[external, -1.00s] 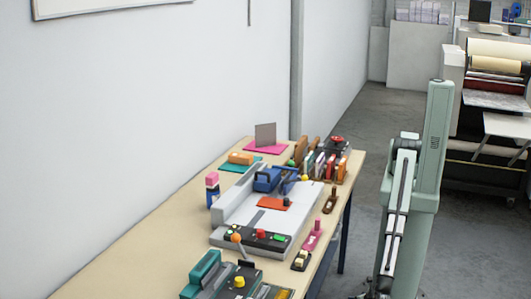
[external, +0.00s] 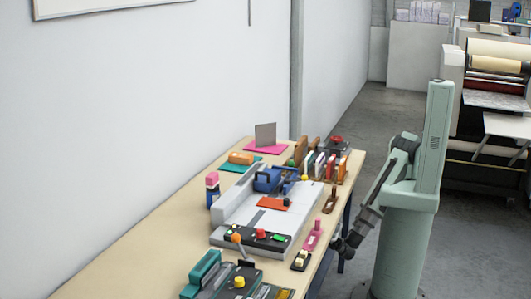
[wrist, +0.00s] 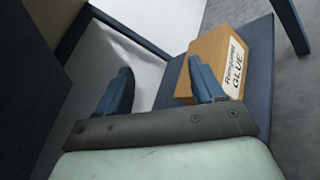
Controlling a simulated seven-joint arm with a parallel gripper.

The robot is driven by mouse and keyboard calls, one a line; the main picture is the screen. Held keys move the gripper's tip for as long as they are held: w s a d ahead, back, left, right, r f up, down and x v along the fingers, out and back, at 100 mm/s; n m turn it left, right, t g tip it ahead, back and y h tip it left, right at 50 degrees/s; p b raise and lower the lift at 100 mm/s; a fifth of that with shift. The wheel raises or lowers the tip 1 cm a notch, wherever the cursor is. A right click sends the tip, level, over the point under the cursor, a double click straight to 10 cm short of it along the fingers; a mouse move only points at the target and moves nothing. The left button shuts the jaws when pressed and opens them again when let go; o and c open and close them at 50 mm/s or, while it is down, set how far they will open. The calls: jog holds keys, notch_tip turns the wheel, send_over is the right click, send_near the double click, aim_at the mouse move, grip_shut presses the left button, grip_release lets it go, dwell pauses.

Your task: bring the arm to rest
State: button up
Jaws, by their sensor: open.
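My gripper (external: 345,246) hangs low beside the right edge of the workbench (external: 130,254), below the level of its top, with the arm reaching down and left from my column. In the wrist view its two dark blue fingers (wrist: 161,78) stand apart with nothing held between them. The arm is bent at the elbow near the column.
A cardboard glue box (wrist: 209,62) sits on a blue shelf (wrist: 258,75), beyond the right finger in the wrist view. A dark leg (wrist: 291,24) stands at upper right. The bench top holds a grey machine (external: 228,236) and several small tools. Open floor (external: 378,130) lies behind.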

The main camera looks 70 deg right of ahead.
jog(key=s+d+f+m+g, duration=0.2)
jog(key=d+m+g, duration=0.4)
jog(key=d, duration=0.7)
jog(key=s+d+f+m+g+y, duration=0.2)
jog(key=s+f+m+g+y, duration=0.6)
jog(key=y, duration=0.5)
jog(key=shift+s+f+m+g, duration=0.4)
jog(key=shift+s+m+g, duration=1)
jog(key=shift+s+g, duration=0.2)
jog(key=shift+d, duration=0.1)
